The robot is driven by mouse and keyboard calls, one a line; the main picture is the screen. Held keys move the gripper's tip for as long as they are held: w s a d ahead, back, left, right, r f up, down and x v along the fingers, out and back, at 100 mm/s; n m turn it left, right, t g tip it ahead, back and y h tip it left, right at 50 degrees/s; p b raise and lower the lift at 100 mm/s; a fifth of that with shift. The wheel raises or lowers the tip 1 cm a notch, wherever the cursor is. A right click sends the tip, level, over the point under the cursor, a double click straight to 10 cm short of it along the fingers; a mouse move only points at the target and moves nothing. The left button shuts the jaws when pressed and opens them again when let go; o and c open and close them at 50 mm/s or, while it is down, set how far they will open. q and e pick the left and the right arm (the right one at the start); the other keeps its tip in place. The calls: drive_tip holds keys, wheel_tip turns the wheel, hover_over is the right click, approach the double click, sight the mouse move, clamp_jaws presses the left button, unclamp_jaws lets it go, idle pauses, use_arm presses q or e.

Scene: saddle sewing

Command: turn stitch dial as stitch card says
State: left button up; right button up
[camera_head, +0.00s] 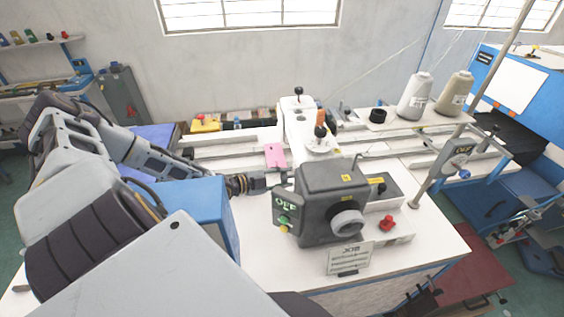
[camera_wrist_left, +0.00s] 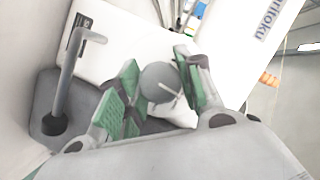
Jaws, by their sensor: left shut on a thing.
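My left gripper (camera_head: 284,178) reaches in from the left to the left side of the dark grey sewing machine head (camera_head: 325,190). In the left wrist view, its green-padded fingers (camera_wrist_left: 160,88) are shut on a round grey stitch dial (camera_wrist_left: 161,80) with a thin pale pointer line on its face. The dial is hard to make out in the head view, close by the gripper and machine. A small pale card (camera_head: 348,257) with lines of print, apparently the stitch card, stands in front of the machine; its print is too small to read. My right gripper is not seen.
A pink card (camera_head: 275,155) lies behind the left gripper. A blue box (camera_head: 208,205) stands left of the machine. A red knob (camera_head: 387,223) is to the right, with thread cones (camera_head: 414,96) at the back. A bent grey lever (camera_wrist_left: 75,85) stands beside the fingers.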

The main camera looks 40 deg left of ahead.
use_arm(q)
drive_tip(key=shift+f+m+t+y, duration=0.15)
drive_tip(key=shift+m+t, duration=0.55)
drive_tip(key=shift+m, duration=0.7)
drive_tip(key=shift+r+m+t+y, duration=0.15)
drive_tip(key=shift+m+t, duration=0.55)
drive_tip(key=shift+m, duration=0.7)
drive_tip(key=shift+f, duration=0.1)
drive_tip(key=o, duration=1)
drive_tip(key=shift+o, duration=0.2)
drive_tip(key=shift+s, duration=0.15)
drive_tip(key=v, duration=1.1)
drive_tip(key=shift+s, duration=0.35)
drive_tip(key=shift+a, duration=0.1)
